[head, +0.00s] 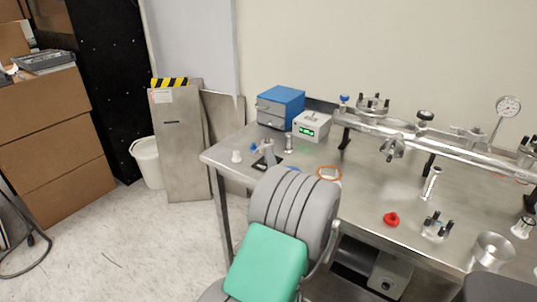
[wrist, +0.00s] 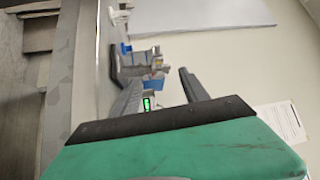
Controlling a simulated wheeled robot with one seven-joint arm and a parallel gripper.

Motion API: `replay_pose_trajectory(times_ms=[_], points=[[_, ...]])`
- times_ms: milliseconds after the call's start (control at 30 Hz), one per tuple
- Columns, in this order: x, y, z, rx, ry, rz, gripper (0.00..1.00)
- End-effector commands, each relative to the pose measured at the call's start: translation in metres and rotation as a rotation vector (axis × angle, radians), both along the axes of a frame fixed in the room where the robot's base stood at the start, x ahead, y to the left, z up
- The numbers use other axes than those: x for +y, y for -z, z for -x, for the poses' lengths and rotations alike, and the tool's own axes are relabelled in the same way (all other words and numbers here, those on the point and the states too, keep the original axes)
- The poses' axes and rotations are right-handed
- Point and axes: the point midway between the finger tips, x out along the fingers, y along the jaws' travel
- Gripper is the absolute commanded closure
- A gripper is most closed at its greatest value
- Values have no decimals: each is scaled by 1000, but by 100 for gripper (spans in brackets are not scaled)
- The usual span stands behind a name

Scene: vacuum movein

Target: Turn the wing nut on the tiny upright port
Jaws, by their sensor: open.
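The long metal manifold (head: 440,142) runs along the back of the bench with several fittings on it. A small upright fitting with a blue top (head: 344,101) stands near its left end. I cannot tell whether this is the tiny upright port, and no wing nut can be made out clearly. In the wrist view my gripper (wrist: 160,77) is open, its two dark fingers apart with nothing clearly held between them. In the head view my grey and green arm reaches over the bench's left part, well left of most of the manifold.
A blue box (head: 281,106) and a white box with a green display (head: 312,125) stand at the back left of the steel bench (head: 365,202). A white knob-like part (head: 236,156), a red part (head: 391,219) and a metal cup (head: 492,250) stand on it. A dial gauge (head: 508,106) rises at right.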

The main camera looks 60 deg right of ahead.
Motion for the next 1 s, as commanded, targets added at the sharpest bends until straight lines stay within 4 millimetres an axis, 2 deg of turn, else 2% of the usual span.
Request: replay_pose_trajectory(times_ms=[100, 200, 467, 1000], points=[[-16, -6, -14, 1, -4, 1, 47], [-25, -6, -20, 1, -2, 1, 47], [-28, -6, -21, 2, -1, 1, 47], [-27, -6, -22, 3, -2, 2, 90]])
